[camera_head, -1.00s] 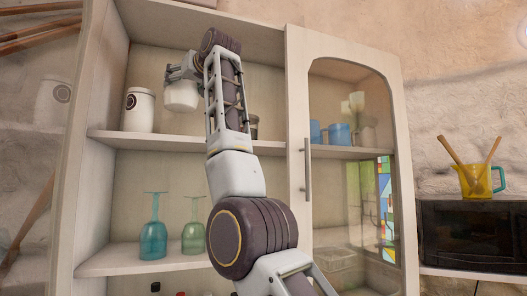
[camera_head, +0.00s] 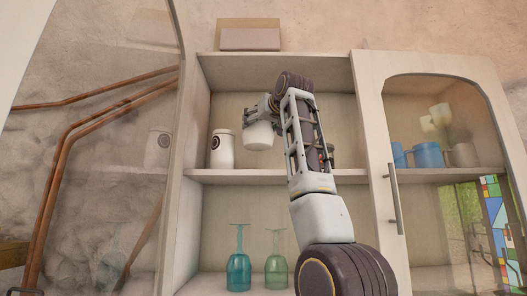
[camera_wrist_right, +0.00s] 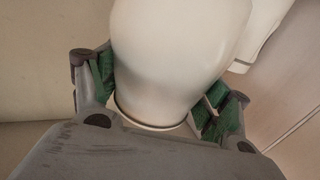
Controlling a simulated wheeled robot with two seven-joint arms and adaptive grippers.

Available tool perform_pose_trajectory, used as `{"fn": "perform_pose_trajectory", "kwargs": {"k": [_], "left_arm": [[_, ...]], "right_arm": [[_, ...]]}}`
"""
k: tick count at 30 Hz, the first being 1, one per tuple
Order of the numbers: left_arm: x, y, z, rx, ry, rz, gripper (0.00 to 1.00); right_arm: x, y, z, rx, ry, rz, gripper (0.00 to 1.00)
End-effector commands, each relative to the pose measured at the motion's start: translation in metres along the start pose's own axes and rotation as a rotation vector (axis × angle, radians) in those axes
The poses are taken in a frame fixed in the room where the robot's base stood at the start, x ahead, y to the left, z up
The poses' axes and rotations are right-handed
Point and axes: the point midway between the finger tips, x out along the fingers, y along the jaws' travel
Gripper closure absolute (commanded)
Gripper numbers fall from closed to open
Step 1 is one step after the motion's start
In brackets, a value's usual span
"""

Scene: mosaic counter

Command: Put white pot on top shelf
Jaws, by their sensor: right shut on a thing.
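The white pot (camera_head: 260,136) hangs in my right gripper (camera_head: 262,108) inside the upper open compartment of the cabinet. Its lower end looks a little above the shelf board (camera_head: 270,177). In the right wrist view, the pot (camera_wrist_right: 178,55) fills the space between the green finger pads of the right gripper (camera_wrist_right: 160,95), which is shut on it. A white jar with a dark round emblem (camera_head: 222,150) stands on the shelf just left of the pot; part of a white thing also shows at the wrist view's upper right. My left gripper is not in view.
Dark-lidded jars (camera_head: 327,155) stand partly hidden behind my right arm. Teal (camera_head: 239,272) and green (camera_head: 276,272) glasses stand on the lower shelf. A glass door (camera_head: 110,150) is at the left; another with a handle (camera_head: 395,199) is at the right. A box (camera_head: 249,39) lies on top.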

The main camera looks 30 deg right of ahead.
Motion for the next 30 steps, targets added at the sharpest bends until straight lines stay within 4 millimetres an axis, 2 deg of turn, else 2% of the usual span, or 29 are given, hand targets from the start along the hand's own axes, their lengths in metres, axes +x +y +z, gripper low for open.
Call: {"fn": "perform_pose_trajectory", "kwargs": {"k": [9,15,30], "left_arm": [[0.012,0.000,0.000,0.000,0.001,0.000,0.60],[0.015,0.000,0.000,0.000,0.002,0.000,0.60],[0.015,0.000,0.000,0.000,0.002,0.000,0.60]], "right_arm": [[-0.001,-0.001,0.029,0.000,0.003,-0.001,0.69],[-0.001,0.000,0.041,-0.001,0.004,-0.001,0.69],[-0.001,0.000,0.044,0.000,0.004,0.000,0.69]]}}
